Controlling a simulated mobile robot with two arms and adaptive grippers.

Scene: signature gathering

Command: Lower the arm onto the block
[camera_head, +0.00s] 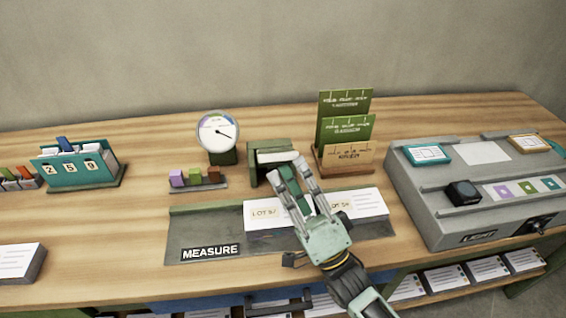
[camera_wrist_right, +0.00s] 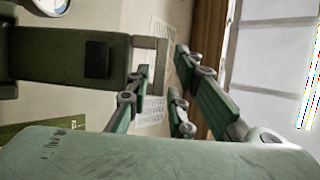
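The block is a flat stack of white paper with lot labels (camera_head: 262,214), lying in the grey tray with the MEASURE label (camera_head: 188,232). Behind it stands a dark green bracket (camera_head: 255,170) with a pale bar near its top, which seems to be the arm. In the right wrist view the bracket (camera_wrist_right: 60,55) fills the left side and its pale bar end (camera_wrist_right: 150,42) lies near my fingertips. My right gripper (camera_head: 284,163) is open above the block, fingers spread at the bracket's front. Whether it touches the bar is unclear. My left gripper is out of view.
A round dial gauge (camera_head: 218,132) and small coloured blocks (camera_head: 195,178) stand left of the bracket. Green and brown cards (camera_head: 345,130) stand behind on the right. A grey console (camera_head: 440,205) fills the right side.

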